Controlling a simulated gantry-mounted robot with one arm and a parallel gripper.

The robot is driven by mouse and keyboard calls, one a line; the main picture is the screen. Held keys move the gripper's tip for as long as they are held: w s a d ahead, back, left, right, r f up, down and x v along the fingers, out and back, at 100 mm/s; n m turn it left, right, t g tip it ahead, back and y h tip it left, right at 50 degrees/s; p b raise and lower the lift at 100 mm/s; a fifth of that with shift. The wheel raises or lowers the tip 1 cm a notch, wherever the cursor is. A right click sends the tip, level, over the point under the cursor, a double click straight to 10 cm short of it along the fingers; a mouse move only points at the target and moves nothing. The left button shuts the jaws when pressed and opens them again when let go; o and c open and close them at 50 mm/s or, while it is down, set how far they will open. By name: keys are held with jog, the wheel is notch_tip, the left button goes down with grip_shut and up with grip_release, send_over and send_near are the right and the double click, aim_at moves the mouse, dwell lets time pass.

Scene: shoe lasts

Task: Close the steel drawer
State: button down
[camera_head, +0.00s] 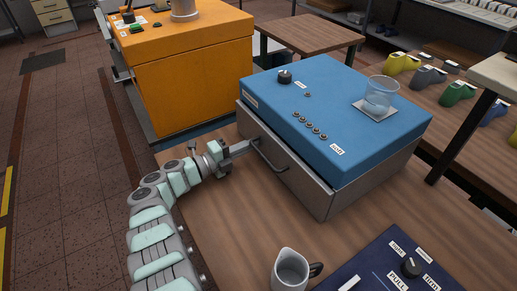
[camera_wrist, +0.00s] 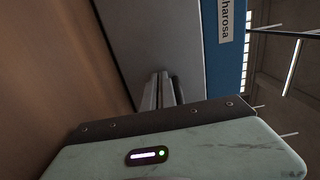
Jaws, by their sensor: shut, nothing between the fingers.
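The steel drawer (camera_head: 290,170) is the grey front below the blue top of a box on the wooden table. Its front stands slightly out from the blue edge; I cannot tell by how much. A dark bar handle (camera_head: 268,158) is on this front. My gripper (camera_head: 250,146) is shut and empty, with its fingertips at the drawer front, beside the handle's left end. In the wrist view, the closed fingers (camera_wrist: 160,90) point at the grey drawer panel (camera_wrist: 150,40), with the blue casing (camera_wrist: 225,60) to the right. Contact with the panel cannot be told.
A glass beaker (camera_head: 380,92) stands on the blue top (camera_head: 335,105). A metal pitcher (camera_head: 290,270) and a dark blue control panel (camera_head: 395,265) are at the table's front. An orange cabinet (camera_head: 190,70) stands behind. Bare table (camera_head: 235,225) lies before the drawer.

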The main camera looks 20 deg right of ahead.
jog(key=shift+d, duration=0.1)
dwell(0.3)
jog(key=shift+a+r+p, duration=0.15)
jog(key=shift+a+p, duration=0.1)
jog(key=shift+p, duration=0.15)
jog(key=v, duration=1.2)
jog(key=shift+a+f, duration=0.15)
jog(key=shift+f, duration=0.15)
jog(key=shift+s+a+r+b, duration=0.1)
jog(key=shift+a+b, duration=0.1)
jog(key=shift+a, duration=0.15)
jog(key=shift+s+a+r+b, duration=0.1)
jog(key=shift+s+a+b, duration=0.1)
jog(key=shift+a, duration=0.15)
